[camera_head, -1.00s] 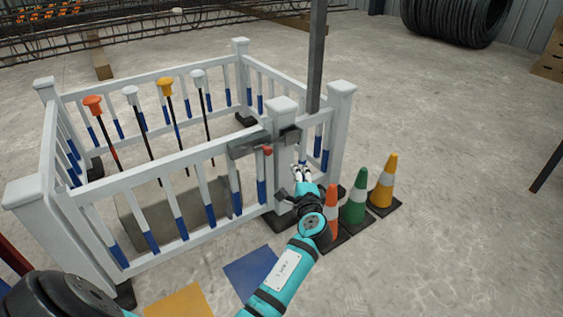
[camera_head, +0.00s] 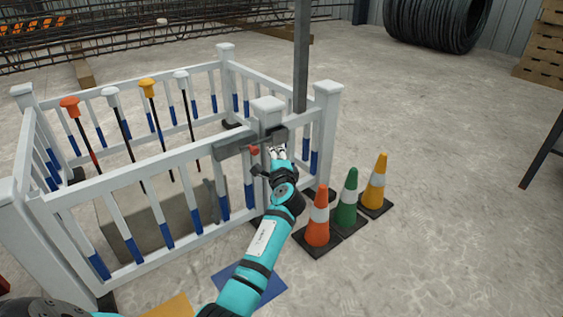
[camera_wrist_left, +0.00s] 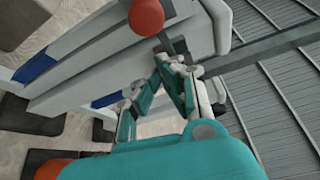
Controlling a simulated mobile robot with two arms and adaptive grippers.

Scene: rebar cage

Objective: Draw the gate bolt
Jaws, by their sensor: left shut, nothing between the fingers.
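The gate bolt is a dark grey bar (camera_head: 232,147) with a red knob (camera_head: 254,150), mounted across the top rail of the white fence beside a post. The red knob also shows large at the top of the left wrist view (camera_wrist_left: 146,17). My left gripper (camera_head: 277,150) is at the post, just right of the knob in the head view, its fingers closed together and empty. In the left wrist view its fingertips (camera_wrist_left: 166,62) meet just below the knob's dark stem; I cannot tell whether they touch it. My right gripper is not in view.
The white fence pen (camera_head: 123,177) encloses several capped rods and a grey block. An orange cone (camera_head: 319,215), a green cone (camera_head: 348,196) and a yellow cone (camera_head: 377,183) stand right of my arm. A dark upright pole (camera_head: 301,60) rises behind the post.

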